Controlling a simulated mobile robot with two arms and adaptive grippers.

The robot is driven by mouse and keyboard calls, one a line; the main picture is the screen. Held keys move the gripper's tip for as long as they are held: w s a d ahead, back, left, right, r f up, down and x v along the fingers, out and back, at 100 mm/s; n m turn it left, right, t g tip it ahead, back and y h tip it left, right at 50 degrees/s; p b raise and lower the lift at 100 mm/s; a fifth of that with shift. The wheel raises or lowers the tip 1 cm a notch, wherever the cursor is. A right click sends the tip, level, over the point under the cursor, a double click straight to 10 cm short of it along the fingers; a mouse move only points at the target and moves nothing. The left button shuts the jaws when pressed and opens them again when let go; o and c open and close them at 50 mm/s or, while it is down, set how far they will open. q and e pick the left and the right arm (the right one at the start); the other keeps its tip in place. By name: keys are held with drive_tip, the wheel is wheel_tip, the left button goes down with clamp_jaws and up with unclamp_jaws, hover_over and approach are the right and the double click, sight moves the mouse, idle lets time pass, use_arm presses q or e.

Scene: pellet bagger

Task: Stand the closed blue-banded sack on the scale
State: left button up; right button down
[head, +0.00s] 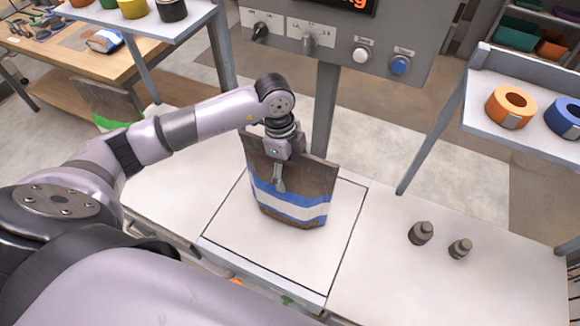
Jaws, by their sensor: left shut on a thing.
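The blue-banded sack (300,206) is brown with a blue and white band and shows upright, leaning a little, within the outline of the scale (325,250). The scale is a pale square plate with a dark border set in the bench top. The sack's bottom is over the middle to back of the plate; I cannot clearly tell whether it rests on it. My left gripper (279,180) comes from above and is shut on the sack near its upper part. The gripper hides part of the sack's top edge. My right gripper is out of view.
A green-banded sack (108,105) stands behind my left arm. Two dark weights (421,233) (460,248) stand right of the scale. A control panel (335,40) on a post (325,110) rises behind. A right shelf holds orange (511,107) and blue (566,117) tape rolls.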

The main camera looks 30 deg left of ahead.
use_arm(q)
drive_tip(key=shift+f+b, duration=0.3)
drive_tip(key=shift+f, duration=0.05)
drive_tip(key=o, duration=1.7)
drive_tip(key=shift+f, duration=0.1)
